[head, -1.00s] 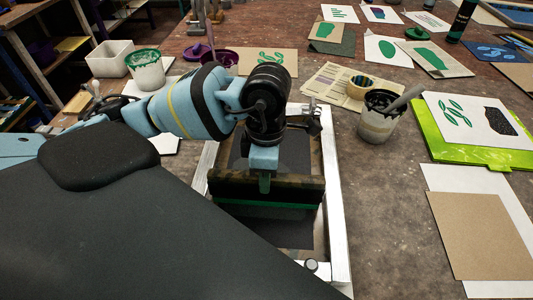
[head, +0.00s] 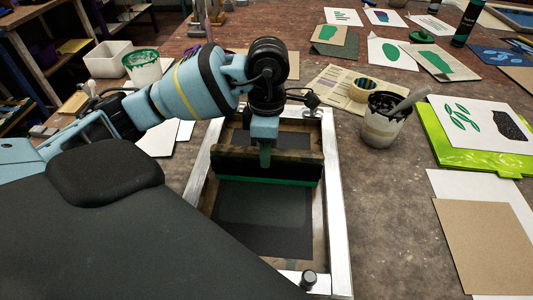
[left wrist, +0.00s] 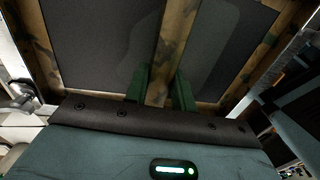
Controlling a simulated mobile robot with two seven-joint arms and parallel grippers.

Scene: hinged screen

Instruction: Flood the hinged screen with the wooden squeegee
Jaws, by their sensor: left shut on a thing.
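The hinged screen (head: 336,200) has a pale metal frame around dark mesh (head: 265,215) and lies flat on the table. The wooden squeegee (head: 235,160), a wide bar with a green lower edge, stands across the far half of the screen. My left gripper (head: 264,152) is shut on it from above; the left wrist view shows the green fingers (left wrist: 160,90) on both sides of its wooden part (left wrist: 170,45). Whether the lower edge touches the mesh cannot be told. My arm hides part of the screen's far end. My right gripper is out of view.
A cup of dark ink (head: 382,122) with a spatula stands right of the screen. A lime board (head: 465,155) and prints lie at the right. Black knobs (head: 309,280) sit by the screen frame.

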